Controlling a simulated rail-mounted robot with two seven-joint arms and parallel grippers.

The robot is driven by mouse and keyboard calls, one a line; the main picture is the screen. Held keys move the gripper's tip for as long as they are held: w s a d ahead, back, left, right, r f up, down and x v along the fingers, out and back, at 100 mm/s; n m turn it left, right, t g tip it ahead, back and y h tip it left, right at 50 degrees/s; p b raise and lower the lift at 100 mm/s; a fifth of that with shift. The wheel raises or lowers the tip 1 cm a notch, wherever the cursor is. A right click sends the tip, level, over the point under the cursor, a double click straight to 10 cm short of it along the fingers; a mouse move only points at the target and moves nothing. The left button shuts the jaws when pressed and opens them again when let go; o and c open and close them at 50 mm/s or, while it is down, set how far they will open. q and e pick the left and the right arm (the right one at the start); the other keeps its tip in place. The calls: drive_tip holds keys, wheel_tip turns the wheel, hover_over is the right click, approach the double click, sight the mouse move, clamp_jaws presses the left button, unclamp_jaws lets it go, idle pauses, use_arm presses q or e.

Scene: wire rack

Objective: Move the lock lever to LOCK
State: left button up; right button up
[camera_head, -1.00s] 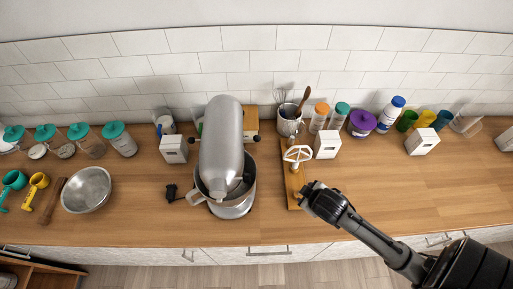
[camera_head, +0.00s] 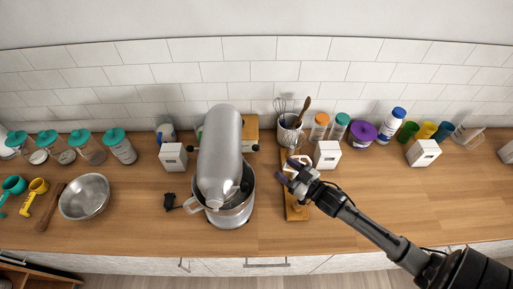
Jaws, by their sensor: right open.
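A silver stand mixer (camera_head: 220,150) stands near the middle of the counter, with its head over a steel bowl (camera_head: 236,213). A small black piece (camera_head: 247,186) shows at the right side of the mixer head; I cannot tell whether it is the lock lever, and no LOCK marking is readable. My right gripper (camera_head: 284,172) is open and empty, to the right of the mixer and apart from it. It is over a wooden board (camera_head: 296,212) and partly hides a white beater (camera_head: 301,161). My left gripper is not in view.
A utensil crock (camera_head: 290,131) and white boxes (camera_head: 327,155) stand behind my right gripper. A black plug (camera_head: 170,202) lies left of the mixer, and a metal bowl (camera_head: 84,197) is farther left. The counter (camera_head: 400,205) at right is mostly clear.

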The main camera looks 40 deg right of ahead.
sight(256, 148)
drive_tip(key=w, duration=0.4)
drive_tip(key=w+a+p, duration=0.1)
drive_tip(key=w, duration=0.3)
drive_tip(key=w+p, duration=0.1)
drive_tip(key=w, duration=0.4)
drive_tip(key=shift+a, duration=0.4)
drive_tip(key=shift+c, duration=0.3)
drive_tip(key=c, duration=0.9)
clamp_jaws()
